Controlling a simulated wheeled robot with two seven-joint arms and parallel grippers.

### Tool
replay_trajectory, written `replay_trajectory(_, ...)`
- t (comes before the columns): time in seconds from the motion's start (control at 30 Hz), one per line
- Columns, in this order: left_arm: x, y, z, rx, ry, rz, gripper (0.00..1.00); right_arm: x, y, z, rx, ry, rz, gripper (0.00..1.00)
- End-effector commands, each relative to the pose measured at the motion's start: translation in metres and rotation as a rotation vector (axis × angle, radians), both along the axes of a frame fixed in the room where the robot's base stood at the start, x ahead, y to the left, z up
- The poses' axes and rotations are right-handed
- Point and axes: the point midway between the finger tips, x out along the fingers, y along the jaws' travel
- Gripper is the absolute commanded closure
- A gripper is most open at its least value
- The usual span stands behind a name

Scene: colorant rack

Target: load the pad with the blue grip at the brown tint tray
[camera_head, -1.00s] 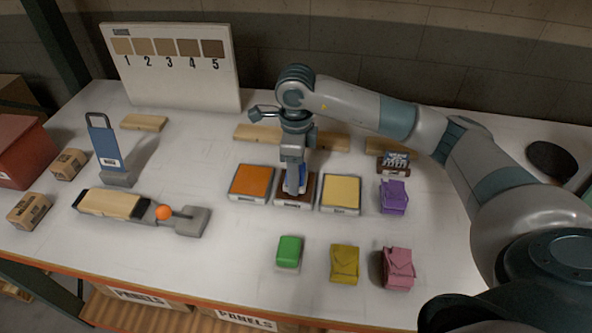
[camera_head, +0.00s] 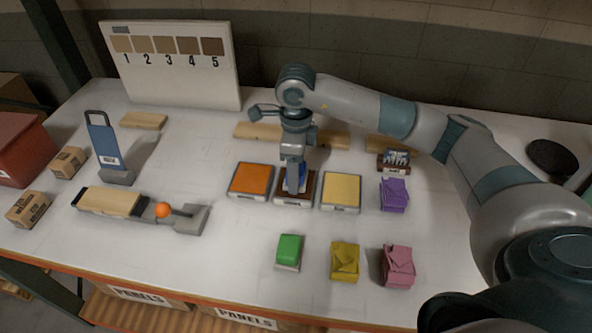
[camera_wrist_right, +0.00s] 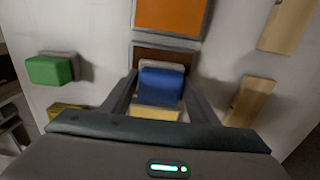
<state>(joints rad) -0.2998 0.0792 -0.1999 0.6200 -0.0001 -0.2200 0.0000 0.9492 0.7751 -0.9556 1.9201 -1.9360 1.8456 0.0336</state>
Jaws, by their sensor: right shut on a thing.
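My right gripper (camera_head: 293,182) reaches down over the brown tint tray (camera_head: 280,201), which stands between the orange tray (camera_head: 251,181) and the pale yellow tray (camera_head: 341,192). In the right wrist view its two fingers (camera_wrist_right: 158,92) are shut on the blue grip (camera_wrist_right: 160,86) of a pad. The pad is at the brown tray (camera_wrist_right: 165,53); I cannot tell whether its underside touches the tint. In the head view the blue grip (camera_head: 302,174) is partly hidden by the gripper. My left gripper is not in view.
A wooden panel (camera_head: 110,202) lies at left. A numbered sample board (camera_head: 175,85) stands behind.

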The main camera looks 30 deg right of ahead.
Motion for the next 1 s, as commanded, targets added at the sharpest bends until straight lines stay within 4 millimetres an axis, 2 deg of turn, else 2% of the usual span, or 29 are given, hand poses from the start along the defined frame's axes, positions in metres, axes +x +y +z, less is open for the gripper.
replay_trajectory(1.0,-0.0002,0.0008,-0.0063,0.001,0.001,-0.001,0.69,0.0001,-0.0001,-0.0061,0.0,0.0,0.0,0.64)
